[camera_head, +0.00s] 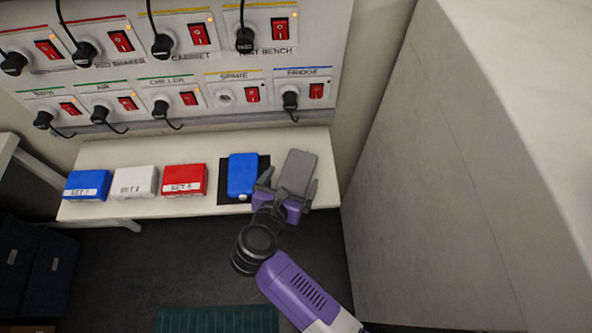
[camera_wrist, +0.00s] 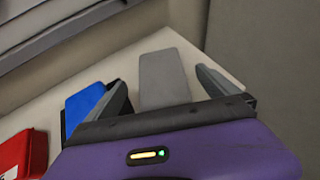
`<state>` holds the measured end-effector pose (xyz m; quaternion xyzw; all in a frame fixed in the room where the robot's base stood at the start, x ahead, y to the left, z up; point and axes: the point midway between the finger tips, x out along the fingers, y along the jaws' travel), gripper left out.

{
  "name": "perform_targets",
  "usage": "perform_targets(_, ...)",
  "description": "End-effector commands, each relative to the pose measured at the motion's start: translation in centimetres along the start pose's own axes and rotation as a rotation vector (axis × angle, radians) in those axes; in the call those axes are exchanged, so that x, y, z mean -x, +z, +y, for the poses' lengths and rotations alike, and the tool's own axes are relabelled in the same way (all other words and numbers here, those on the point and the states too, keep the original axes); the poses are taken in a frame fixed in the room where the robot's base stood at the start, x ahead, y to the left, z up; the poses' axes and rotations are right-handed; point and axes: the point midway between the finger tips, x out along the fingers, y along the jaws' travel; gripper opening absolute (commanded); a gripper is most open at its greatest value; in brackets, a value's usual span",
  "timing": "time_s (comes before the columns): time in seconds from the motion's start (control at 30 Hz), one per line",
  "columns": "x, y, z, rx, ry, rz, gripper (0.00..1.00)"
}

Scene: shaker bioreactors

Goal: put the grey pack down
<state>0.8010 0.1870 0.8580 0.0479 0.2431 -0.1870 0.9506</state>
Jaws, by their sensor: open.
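The grey pack (camera_head: 297,170) lies on the right part of the white shelf (camera_head: 142,211), to the right of a blue pack (camera_head: 242,175). In the wrist view the grey pack (camera_wrist: 164,77) sits between the spread fingers, with gaps on both sides. My gripper (camera_head: 285,185) is open around the near end of the pack; it also shows in the wrist view (camera_wrist: 168,90). The near end of the pack is partly hidden by my gripper.
The blue pack lies on a black mat (camera_head: 226,189), close to my left finger. A red box (camera_head: 185,180), a white box (camera_head: 135,182) and another blue box (camera_head: 88,185) stand further left. A socket panel (camera_head: 180,60) with plugs and cables rises behind. A grey wall bounds the right.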

Motion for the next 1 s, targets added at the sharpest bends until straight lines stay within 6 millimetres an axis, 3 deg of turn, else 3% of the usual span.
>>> perform_targets(0.2, 4.0, -0.1, 0.1, 0.0, 0.003, 0.0, 0.99)
perform_targets(0.4, 5.8, 0.0, 0.0, 0.0, 0.0, 0.0, 0.99)
perform_targets(1.0, 6.0, 0.0, 0.0, 0.0, -0.001, 0.0, 0.99)
